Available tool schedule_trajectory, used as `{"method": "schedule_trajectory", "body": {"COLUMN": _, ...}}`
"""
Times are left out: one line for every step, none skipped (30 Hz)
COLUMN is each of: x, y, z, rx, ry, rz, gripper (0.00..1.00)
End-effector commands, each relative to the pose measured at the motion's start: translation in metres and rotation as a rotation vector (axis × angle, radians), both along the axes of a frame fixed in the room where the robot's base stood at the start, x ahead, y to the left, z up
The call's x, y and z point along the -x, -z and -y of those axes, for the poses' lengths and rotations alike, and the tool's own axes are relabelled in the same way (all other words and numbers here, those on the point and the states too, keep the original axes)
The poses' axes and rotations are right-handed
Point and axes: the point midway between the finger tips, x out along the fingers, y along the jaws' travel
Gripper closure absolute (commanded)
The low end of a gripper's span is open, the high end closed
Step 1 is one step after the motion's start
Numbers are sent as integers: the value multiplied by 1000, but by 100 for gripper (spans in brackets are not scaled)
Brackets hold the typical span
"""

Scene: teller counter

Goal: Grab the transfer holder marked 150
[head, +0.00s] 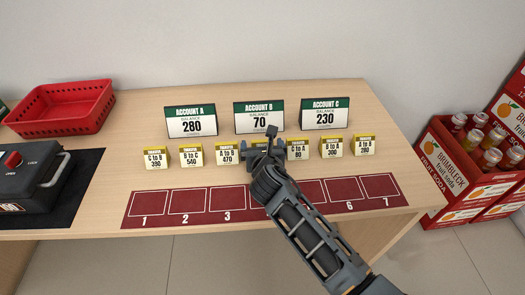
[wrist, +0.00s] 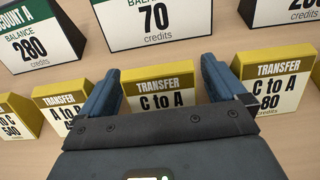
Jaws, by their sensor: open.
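My gripper (head: 272,148) is open over the middle of the row of yellow-topped transfer holders. In the wrist view its two fingers (wrist: 160,82) stand on either side of a holder reading "C to A" (wrist: 157,92), with a gap visible on each side. The gripper body hides the number below, so I cannot tell whether it is 150. In the head view this holder (head: 257,142) is mostly behind my gripper. No visible holder reads 150. Left of it is "A to B 470" (head: 227,153); right of it is "C to A 80" (head: 298,150).
Other holders read "C to B" (head: 156,158), "B to C 540" (head: 190,156), "B to A 300" (head: 331,147) and 280 (head: 364,146). Account signs (head: 259,117) stand behind. A red numbered mat (head: 168,188) lies in front, with a red basket (head: 64,107) and dark box (head: 30,180) left.

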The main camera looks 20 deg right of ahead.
Motion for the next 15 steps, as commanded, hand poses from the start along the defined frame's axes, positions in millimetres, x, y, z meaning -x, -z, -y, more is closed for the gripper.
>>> {"method": "schedule_trajectory", "body": {"x": -3, "y": 1, "z": 1, "rx": 1, "ry": 0, "rz": 0, "gripper": 2}}
{"method": "schedule_trajectory", "body": {"x": -3, "y": 2, "z": 1, "rx": 1, "ry": 0, "rz": 0, "gripper": 2}}
{"method": "schedule_trajectory", "body": {"x": -4, "y": 2, "z": 1, "rx": 0, "ry": 0, "rz": 0, "gripper": 2}}
{"method": "schedule_trajectory", "body": {"x": -4, "y": 2, "z": 1, "rx": 0, "ry": -1, "rz": 0, "gripper": 2}}
{"method": "schedule_trajectory", "body": {"x": -4, "y": 2, "z": 1, "rx": 0, "ry": -1, "rz": 0, "gripper": 2}}
{"method": "schedule_trajectory", "body": {"x": -4, "y": 2, "z": 1, "rx": -1, "ry": -1, "rz": 0, "gripper": 2}}
{"method": "schedule_trajectory", "body": {"x": -4, "y": 2, "z": 1, "rx": -1, "ry": -1, "rz": 0, "gripper": 2}}
{"method": "schedule_trajectory", "body": {"x": -4, "y": 2, "z": 1, "rx": -1, "ry": -1, "rz": 0, "gripper": 2}}
{"method": "schedule_trajectory", "body": {"x": -4, "y": 2, "z": 1, "rx": -1, "ry": -1, "rz": 0, "gripper": 4}}
{"method": "schedule_trajectory", "body": {"x": -4, "y": 2, "z": 1, "rx": -1, "ry": -1, "rz": 0, "gripper": 7}}
{"method": "schedule_trajectory", "body": {"x": -4, "y": 2, "z": 1, "rx": -1, "ry": -1, "rz": 0, "gripper": 10}}
{"method": "schedule_trajectory", "body": {"x": -4, "y": 2, "z": 1, "rx": -1, "ry": -1, "rz": 0, "gripper": 14}}
{"method": "schedule_trajectory", "body": {"x": -4, "y": 2, "z": 1, "rx": -1, "ry": -1, "rz": 0, "gripper": 17}}
{"method": "schedule_trajectory", "body": {"x": -4, "y": 2, "z": 1, "rx": -1, "ry": -1, "rz": 0, "gripper": 19}}
{"method": "schedule_trajectory", "body": {"x": -4, "y": 2, "z": 1, "rx": -1, "ry": -1, "rz": 0, "gripper": 23}}
